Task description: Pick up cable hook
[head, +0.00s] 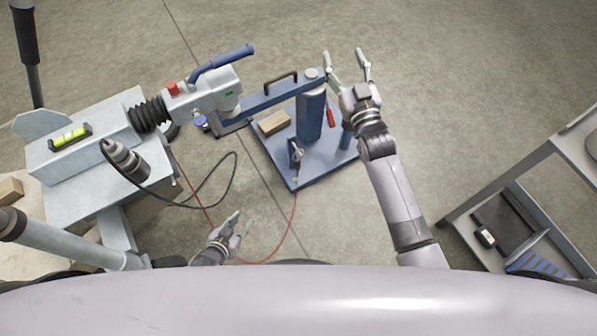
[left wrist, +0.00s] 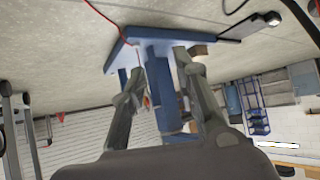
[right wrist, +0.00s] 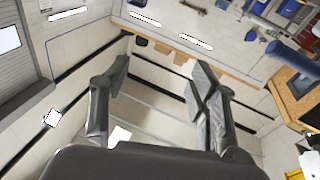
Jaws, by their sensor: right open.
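The cable hook appears to be the small metal piece (head: 296,155) near the front edge of the blue stand, where the red cable (head: 292,215) ends; its exact shape is too small to tell. In the left wrist view the red cable (left wrist: 103,17) runs over the stand's edge. My left gripper (head: 237,221) is open and empty, low and left of the hook, apart from it. In its own view its fingers (left wrist: 160,62) frame the stand.
The blue stand (head: 323,165) carries a post, a wooden block (head: 272,123) and a red handle (head: 331,118). The trailer coupling (head: 215,90) reaches it from the left, with a black cable (head: 215,190) hanging. A grey cart (head: 505,180) stands right.

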